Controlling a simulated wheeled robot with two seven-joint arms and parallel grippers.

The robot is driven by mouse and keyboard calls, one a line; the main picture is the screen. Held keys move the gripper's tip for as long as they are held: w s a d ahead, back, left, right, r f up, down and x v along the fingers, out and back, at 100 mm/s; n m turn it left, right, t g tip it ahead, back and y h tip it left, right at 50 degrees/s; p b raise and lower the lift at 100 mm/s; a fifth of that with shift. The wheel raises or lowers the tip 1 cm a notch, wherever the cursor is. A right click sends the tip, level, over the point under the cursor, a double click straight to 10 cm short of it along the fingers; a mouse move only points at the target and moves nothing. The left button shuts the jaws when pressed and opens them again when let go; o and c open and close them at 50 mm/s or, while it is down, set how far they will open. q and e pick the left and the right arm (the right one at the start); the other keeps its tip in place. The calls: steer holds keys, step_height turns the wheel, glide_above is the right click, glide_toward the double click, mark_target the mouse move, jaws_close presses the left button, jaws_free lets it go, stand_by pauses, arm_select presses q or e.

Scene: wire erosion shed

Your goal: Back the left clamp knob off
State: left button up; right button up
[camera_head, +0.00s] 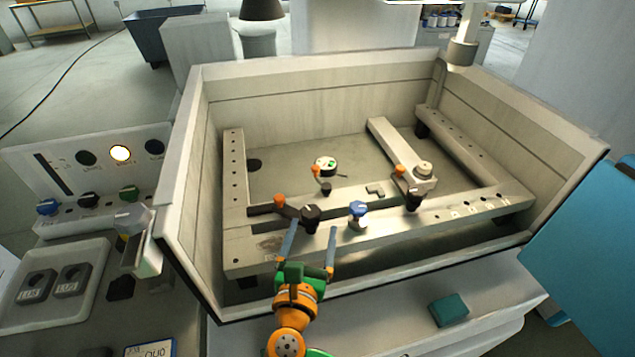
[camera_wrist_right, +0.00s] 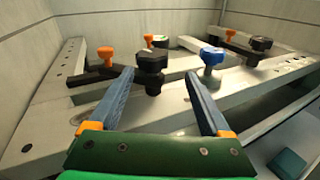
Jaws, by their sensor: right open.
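The left clamp's black knob (camera_head: 310,213) stands on the front rail of the frame inside the tank. It also shows in the right wrist view (camera_wrist_right: 151,62). Its dark clamp arm (camera_wrist_right: 92,77) has an orange-topped post (camera_wrist_right: 106,54) at the left. My right gripper (camera_head: 311,230) is open, with its blue fingers pointing toward the knob. In the wrist view the knob appears between the fingertips (camera_wrist_right: 158,75) and a little beyond them; I see no contact. A blue knob (camera_head: 358,211) stands just right. My left gripper is not in view.
The right clamp's black knob (camera_head: 413,198) stands farther along the rail. The tank's pale walls (camera_head: 190,133) surround the frame. A teal block (camera_head: 449,309) lies on the front ledge. A control panel (camera_head: 88,160) and a tray (camera_head: 90,300) are left.

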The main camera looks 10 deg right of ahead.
steer(key=shift+w+a+r+n+t, duration=0.25)
steer(key=shift+w+r+n+t, duration=0.15)
steer(key=shift+w+r+n, duration=0.4)
steer(key=p+x, duration=0.1)
steer(key=x, duration=0.4)
steer(key=shift+w+d+r, duration=0.1)
steer(key=shift+d, duration=0.25)
steer(key=shift+w+a, duration=0.15)
steer(key=shift+w, duration=0.05)
steer(key=c, duration=0.6)
jaws_close()
